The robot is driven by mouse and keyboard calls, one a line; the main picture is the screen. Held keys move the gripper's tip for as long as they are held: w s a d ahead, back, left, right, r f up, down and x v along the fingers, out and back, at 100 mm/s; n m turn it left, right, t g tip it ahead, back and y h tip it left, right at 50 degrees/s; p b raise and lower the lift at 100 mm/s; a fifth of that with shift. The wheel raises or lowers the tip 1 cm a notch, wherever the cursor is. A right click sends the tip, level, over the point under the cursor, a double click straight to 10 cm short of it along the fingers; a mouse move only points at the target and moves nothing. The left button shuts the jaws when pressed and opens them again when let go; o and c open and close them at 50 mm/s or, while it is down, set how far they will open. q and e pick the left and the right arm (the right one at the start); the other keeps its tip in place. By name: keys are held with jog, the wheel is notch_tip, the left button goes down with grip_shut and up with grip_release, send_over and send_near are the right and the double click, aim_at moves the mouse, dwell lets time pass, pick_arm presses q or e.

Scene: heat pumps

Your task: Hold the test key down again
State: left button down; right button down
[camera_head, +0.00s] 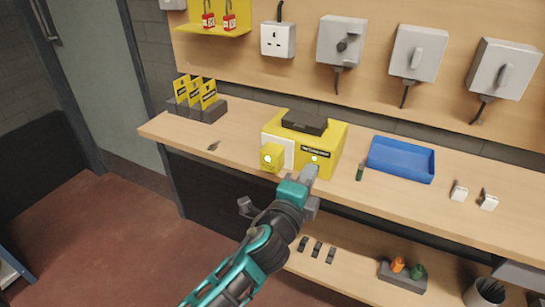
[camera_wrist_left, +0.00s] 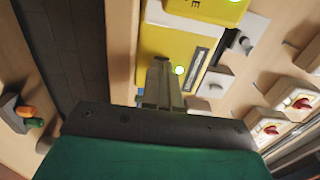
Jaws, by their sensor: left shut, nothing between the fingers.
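A yellow box (camera_head: 326,148) with a black label and a green light on its front stands on the wooden bench. A smaller yellow unit (camera_head: 272,157) with a green light is at its left. My left gripper (camera_head: 309,173) is shut and empty, its tips close in front of the box's lower front near the green light. In the left wrist view the shut fingers (camera_wrist_left: 162,82) overlap the yellow box (camera_wrist_left: 190,42) beside a bright light. Contact cannot be told. The test key cannot be made out; the fingers may hide it. My right gripper is not in view.
A black item (camera_head: 304,122) lies on top of the box. Black holders with yellow cards (camera_head: 195,98) stand left. Grey switch boxes (camera_head: 418,53) hang on the back board.

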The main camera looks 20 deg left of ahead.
pick_arm(q)
jog(key=shift+s, duration=0.1)
dwell(0.5)
jog(key=s, duration=0.7)
jog(key=shift+a, duration=0.15)
jog(key=shift+w, duration=0.1)
dwell(0.5)
jog(key=s+a+f+n+g, duration=0.2)
jog(key=s+f+n+g, duration=0.1)
jog(key=s+f+n, duration=0.4)
jog(key=s+a+f+n+g+h, duration=0.1)
jog(key=s+f+n+g, duration=0.3)
jog(key=f, duration=0.9)
jog(key=s+n, duration=0.3)
jog(key=n, duration=0.1)
jog(key=shift+a+n+p, duration=0.35)
jog(key=shift+n, duration=0.05)
